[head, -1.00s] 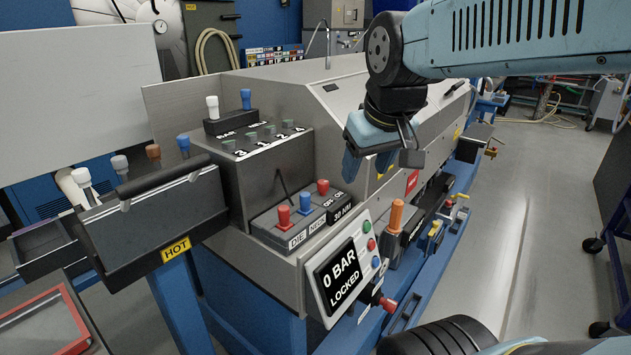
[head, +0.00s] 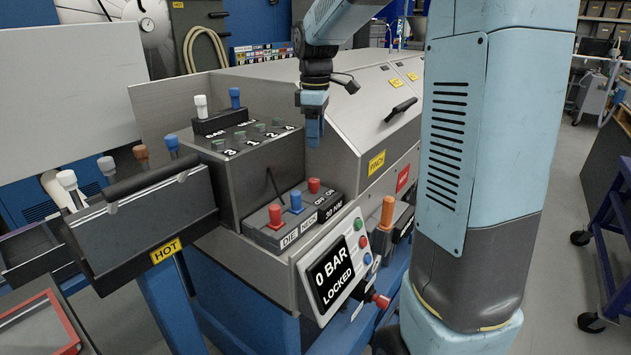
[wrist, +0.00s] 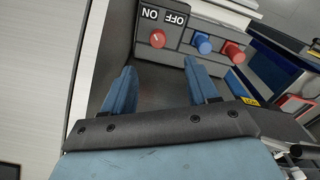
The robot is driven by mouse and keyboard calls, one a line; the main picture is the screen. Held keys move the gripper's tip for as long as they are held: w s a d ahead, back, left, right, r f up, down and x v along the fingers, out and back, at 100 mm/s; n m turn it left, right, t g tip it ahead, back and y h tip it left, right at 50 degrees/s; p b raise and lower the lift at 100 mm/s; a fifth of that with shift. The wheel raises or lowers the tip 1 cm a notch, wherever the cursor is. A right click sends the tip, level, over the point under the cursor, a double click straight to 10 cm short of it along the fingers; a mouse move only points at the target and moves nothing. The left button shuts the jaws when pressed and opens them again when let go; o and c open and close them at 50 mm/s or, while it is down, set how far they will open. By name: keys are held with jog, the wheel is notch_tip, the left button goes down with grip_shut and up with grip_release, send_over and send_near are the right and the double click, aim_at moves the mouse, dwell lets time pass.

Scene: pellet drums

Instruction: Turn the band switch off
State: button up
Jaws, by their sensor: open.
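The likely band switch is the rear red knob (head: 314,185) on the low control box, by an ON/OFF label (head: 325,208). In the wrist view the same red knob (wrist: 158,38) has a thin white mark, and the upside-down ON/OFF label (wrist: 165,15) is beside it. I cannot tell for sure which side the mark points to. My gripper (head: 314,138) hangs fingers down above and behind the box. In the wrist view my gripper (wrist: 160,75) is open and empty, its fingers apart and short of the knob.
A blue knob (head: 296,201) and another red knob (head: 275,215) stand on the same box. A taller block (head: 260,165) with small green switches rises to its left. A display (head: 331,272) reads 0 BAR LOCKED. An orange handle (head: 387,212) stands to the right.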

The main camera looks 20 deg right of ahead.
aim_at(315, 179)
jog(key=f, duration=0.9)
jog(key=w+f, duration=0.1)
jog(key=f, duration=0.4)
jog(key=shift+f, duration=0.2)
jog(key=shift+c, duration=0.4)
jog(key=c, duration=0.9)
jog(key=shift+d, duration=0.25)
jog(key=shift+c, duration=0.4)
jog(key=shift+a, duration=0.1)
